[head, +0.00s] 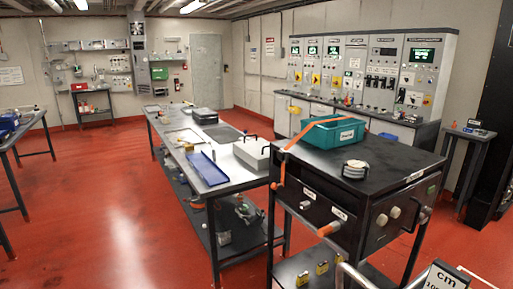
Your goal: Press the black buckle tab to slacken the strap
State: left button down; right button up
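An orange strap (283,163) runs over the near left side of a teal bin (333,133) and down past the left edge of a black cabinet-like cart (400,166). The bin has a white label and stands on the cart's top. A short orange piece (329,229) shows lower on the cart's front; I cannot tell if it belongs to the strap. A black buckle tab cannot be made out at this size. Neither of my grippers is in view.

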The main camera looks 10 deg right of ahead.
aim_at(280, 155)
jog(key=i, duration=2.3)
